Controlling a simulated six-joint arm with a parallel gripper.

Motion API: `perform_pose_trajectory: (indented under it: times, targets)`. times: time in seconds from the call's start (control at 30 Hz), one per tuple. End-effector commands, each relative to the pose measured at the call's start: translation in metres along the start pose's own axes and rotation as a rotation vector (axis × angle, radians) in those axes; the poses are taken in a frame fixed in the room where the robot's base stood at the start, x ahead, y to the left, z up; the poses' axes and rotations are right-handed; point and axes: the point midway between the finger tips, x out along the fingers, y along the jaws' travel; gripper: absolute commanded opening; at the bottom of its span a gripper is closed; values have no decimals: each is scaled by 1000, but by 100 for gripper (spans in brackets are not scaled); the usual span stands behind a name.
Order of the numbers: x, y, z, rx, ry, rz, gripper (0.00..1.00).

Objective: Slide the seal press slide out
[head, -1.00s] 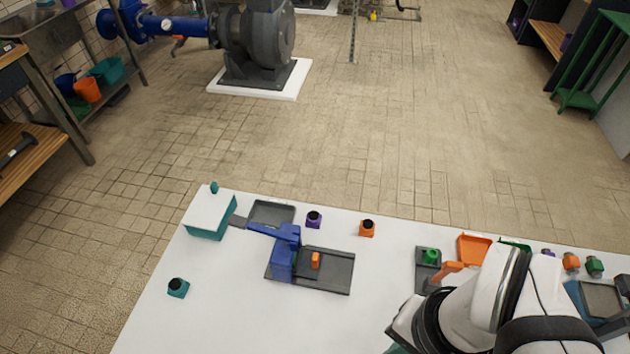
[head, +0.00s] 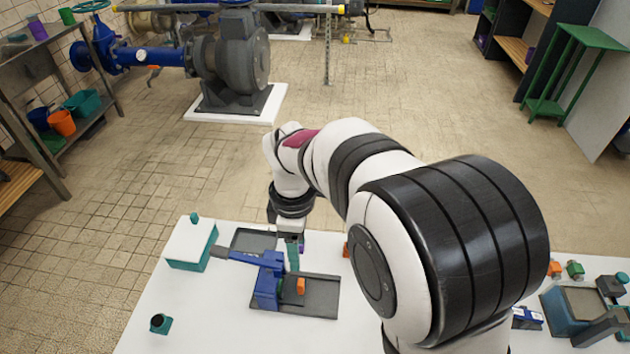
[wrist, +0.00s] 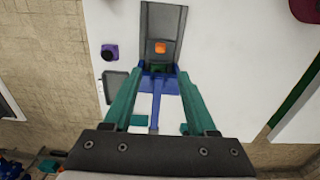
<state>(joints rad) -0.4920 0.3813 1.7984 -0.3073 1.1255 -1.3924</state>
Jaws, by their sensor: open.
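The seal press has a blue frame (head: 266,287) with a long blue lever (head: 243,258). A flat dark grey slide bed (head: 318,298) extends to its right, with an orange block (head: 301,286) standing on it beside the frame. In the wrist view the orange block (wrist: 160,47) lies on the grey bed (wrist: 162,20), just beyond the blue frame (wrist: 157,82). My gripper (head: 293,268) is above and behind the press. Its two teal fingers are open and empty in the wrist view (wrist: 160,75), apart on either side of the blue frame and lever.
A grey tray (head: 254,241) lies behind the press. A white-topped teal box (head: 190,245) is at the table's left, near the lever end. A teal container (head: 160,324) stands front left. A purple block (wrist: 109,52) stands beside the bed.

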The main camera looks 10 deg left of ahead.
Motion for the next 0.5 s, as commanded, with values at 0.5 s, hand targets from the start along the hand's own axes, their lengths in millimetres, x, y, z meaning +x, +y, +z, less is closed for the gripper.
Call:
perform_pose_trajectory:
  times: [0.5]
  targets:
    - [128,-2,1,8,0,-4,57]
